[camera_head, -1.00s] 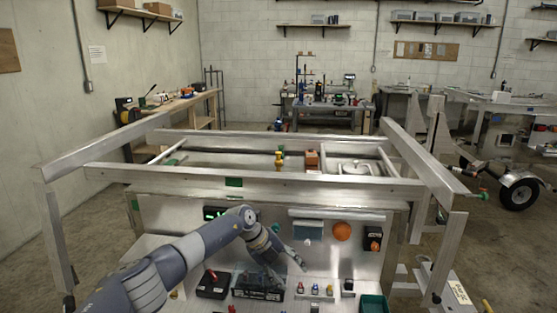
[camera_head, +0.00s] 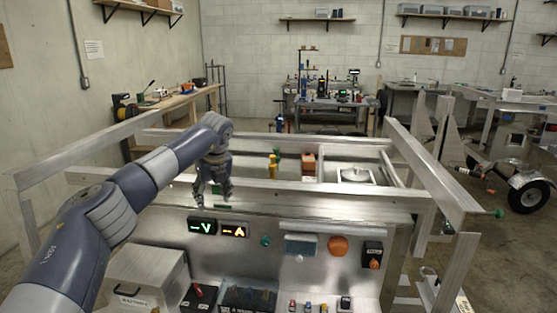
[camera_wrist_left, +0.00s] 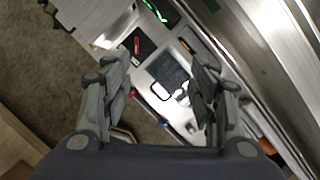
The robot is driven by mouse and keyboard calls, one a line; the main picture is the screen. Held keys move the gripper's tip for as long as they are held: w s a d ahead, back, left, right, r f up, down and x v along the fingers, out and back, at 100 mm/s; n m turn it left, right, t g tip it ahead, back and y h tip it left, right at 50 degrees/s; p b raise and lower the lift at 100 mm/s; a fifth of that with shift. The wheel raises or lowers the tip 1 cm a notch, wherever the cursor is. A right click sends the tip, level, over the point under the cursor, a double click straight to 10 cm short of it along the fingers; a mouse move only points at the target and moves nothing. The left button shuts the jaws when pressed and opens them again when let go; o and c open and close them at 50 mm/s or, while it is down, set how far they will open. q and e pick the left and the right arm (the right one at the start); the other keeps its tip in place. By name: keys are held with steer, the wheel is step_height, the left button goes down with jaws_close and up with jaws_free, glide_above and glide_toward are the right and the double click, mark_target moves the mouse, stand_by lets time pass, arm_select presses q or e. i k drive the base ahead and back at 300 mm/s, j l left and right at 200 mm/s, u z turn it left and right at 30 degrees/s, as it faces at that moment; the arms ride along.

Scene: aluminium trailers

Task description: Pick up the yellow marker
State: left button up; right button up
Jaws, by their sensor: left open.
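I cannot make out a yellow marker for certain. A small upright yellow object (camera_head: 273,163) stands inside the trailer's top frame in the head view; it is too small to identify. My left gripper (camera_head: 213,200) hangs fingers-down in front of the trailer's front top rail, left of that yellow object and apart from it. It is open, with its two fingers spread in the left wrist view (camera_wrist_left: 160,60), and nothing is seen held between them. My right gripper is not in view.
The metal top rail (camera_head: 330,191) runs behind my left gripper. Below are a lit green display (camera_head: 201,227), an orange ball (camera_head: 338,245) and a black box with a red part (camera_head: 199,297). A silver case (camera_head: 145,275) stands lower left. Several small coloured items line the bottom edge.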

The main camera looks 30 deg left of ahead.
mark_target(273, 165)
steer(key=i, duration=1.6)
